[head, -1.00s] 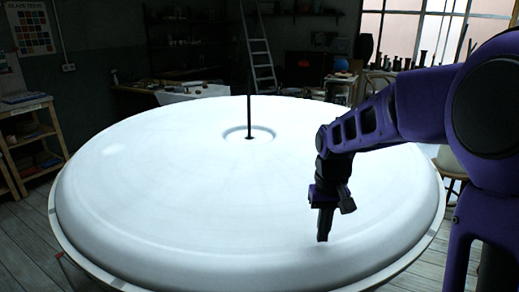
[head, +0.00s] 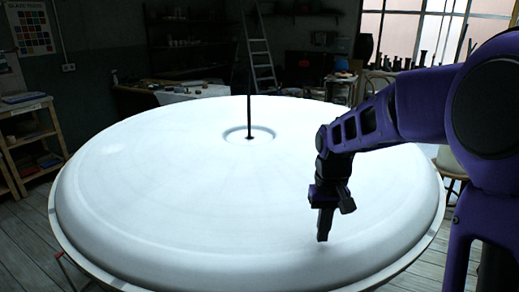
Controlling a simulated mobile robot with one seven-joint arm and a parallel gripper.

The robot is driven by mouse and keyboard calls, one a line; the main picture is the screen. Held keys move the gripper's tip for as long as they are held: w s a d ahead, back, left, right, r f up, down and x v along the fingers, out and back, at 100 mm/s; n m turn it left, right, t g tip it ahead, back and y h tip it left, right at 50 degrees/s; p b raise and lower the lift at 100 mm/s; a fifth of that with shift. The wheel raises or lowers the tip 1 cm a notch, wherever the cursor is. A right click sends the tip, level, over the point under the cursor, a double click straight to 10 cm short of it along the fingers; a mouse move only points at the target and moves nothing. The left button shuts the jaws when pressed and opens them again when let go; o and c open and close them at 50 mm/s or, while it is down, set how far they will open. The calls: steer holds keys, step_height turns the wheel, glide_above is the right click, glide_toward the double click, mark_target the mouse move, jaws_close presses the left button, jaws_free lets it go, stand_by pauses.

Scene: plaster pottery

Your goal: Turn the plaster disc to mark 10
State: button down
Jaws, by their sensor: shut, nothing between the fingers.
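The large white plaster disc (head: 180,200) fills the middle of the head view. It has a raised rounded rim and a shallow ring-shaped recess around its centre. A thin dark rod (head: 249,100) stands upright at that centre. I cannot make out any numbers or mark 10 on it. My gripper (head: 323,239) points down over the right front part of the disc, just inside the rim. Its fingers are together with nothing between them. The tips appear at or very near the disc's surface; I cannot tell whether they touch.
A wooden shelf (head: 30,150) stands at the left. A cluttered bench (head: 185,91), a stepladder (head: 259,50) and a window (head: 415,35) are behind the disc. A stool (head: 452,165) is at the right, partly behind my arm. The disc's top is otherwise clear.

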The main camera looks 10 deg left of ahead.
mark_target(247, 255)
steer(key=shift+f+b, duration=0.55)
steer(key=shift+f, duration=0.4)
steer(key=shift+s, duration=0.1)
steer(key=shift+s+a, duration=0.1)
steer(key=shift+a, duration=0.2)
steer(key=shift+s+a+f, duration=0.1)
steer(key=shift+s+a, duration=0.4)
steer(key=shift+a, duration=0.8)
steer(key=shift+s+a+f, duration=0.1)
steer(key=shift+s+a, duration=0.4)
steer(key=shift+a, duration=0.85)
steer(key=shift+s+a, duration=0.5)
steer(key=shift+a, duration=0.8)
steer(key=shift+s+a+r, duration=0.1)
steer(key=shift+s+a, duration=0.1)
steer(key=shift+a, duration=0.65)
steer(key=shift+s+a+f, duration=0.1)
steer(key=shift+s+a, duration=0.05)
steer(key=shift+a, duration=0.65)
steer(key=shift+s+a+r, duration=0.1)
steer(key=shift+s+a, duration=0.1)
steer(key=shift+a, duration=0.65)
steer(key=shift+s+a+r, duration=0.1)
steer(key=shift+s+a, duration=0.05)
steer(key=shift+a, duration=0.8)
steer(key=shift+s+a, duration=0.1)
steer(key=shift+a, duration=0.8)
